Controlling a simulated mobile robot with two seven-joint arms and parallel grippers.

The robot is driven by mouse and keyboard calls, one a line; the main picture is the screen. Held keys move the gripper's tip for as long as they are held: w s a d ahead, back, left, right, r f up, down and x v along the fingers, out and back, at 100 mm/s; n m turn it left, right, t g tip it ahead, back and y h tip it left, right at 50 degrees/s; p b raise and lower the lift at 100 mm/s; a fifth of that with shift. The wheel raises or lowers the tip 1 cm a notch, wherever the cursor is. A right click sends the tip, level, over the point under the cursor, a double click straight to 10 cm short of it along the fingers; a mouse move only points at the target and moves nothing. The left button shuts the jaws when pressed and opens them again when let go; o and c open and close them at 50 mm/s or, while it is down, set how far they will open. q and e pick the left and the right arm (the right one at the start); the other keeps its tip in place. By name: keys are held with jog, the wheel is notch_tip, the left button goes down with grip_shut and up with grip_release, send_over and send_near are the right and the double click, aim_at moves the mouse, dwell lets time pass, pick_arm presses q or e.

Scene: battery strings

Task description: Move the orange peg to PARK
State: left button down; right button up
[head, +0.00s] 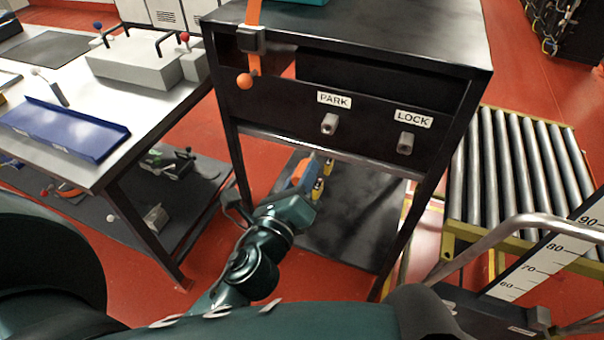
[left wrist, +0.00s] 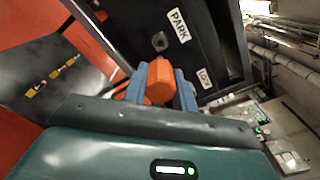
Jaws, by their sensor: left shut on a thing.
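The orange peg (left wrist: 159,82) is clamped between the blue fingers of my left gripper (left wrist: 160,92) in the left wrist view. In the head view my left gripper (head: 303,174) is in front of the cabinet, below the PARK socket (head: 329,124) and apart from it. The gripper hides most of the peg there. The PARK socket is a grey fitting under its white label on the black front panel; it also shows in the left wrist view (left wrist: 159,41). The LOCK socket (head: 406,143) is to its right. My right gripper is not in view.
An orange strap with an orange ball (head: 245,81) hangs at the cabinet's left front. Small yellow padlock-like items (left wrist: 55,73) lie on the lower shelf. A workbench with a blue tray (head: 65,127) stands at left, a roller conveyor (head: 515,165) at right.

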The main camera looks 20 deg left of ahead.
aim_at(313, 153)
pick_arm(q)
jog(key=shift+r, duration=0.1)
jog(key=shift+w+p, duration=0.6)
jog(key=shift+w, duration=0.75)
jog(key=shift+w+d+p, duration=0.1)
jog(key=shift+w+p, duration=0.2)
jog(key=shift+w, duration=1.25)
jog(key=shift+w+d+p, duration=0.1)
jog(key=shift+w+p, duration=0.35)
jog(key=shift+w, duration=1.9)
jog(key=c, duration=1.1)
grip_release()
jog(key=shift+o, duration=0.2)
